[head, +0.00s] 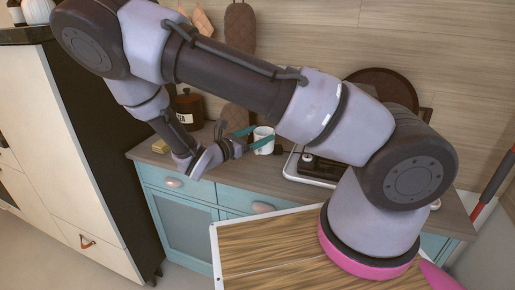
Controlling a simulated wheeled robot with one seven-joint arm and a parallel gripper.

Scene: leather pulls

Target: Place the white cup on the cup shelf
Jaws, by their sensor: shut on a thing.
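The white cup (265,134) is small and has dark marks on its side. It is in the middle of the head view, over the wooden counter. My gripper (258,138) is shut on it, with teal fingers at the cup's sides. The cup looks upright. I cannot tell whether its base touches the counter. My arm crosses in front of much of the scene. I cannot make out a cup shelf in this view.
The wooden counter (217,185) tops blue cabinets (189,222). A dark jar (188,107) and a small yellow block (160,146) stand left of the cup. A white-edged tray or hob (292,168) lies to the right. A tall dark-sided cabinet (95,150) stands left.

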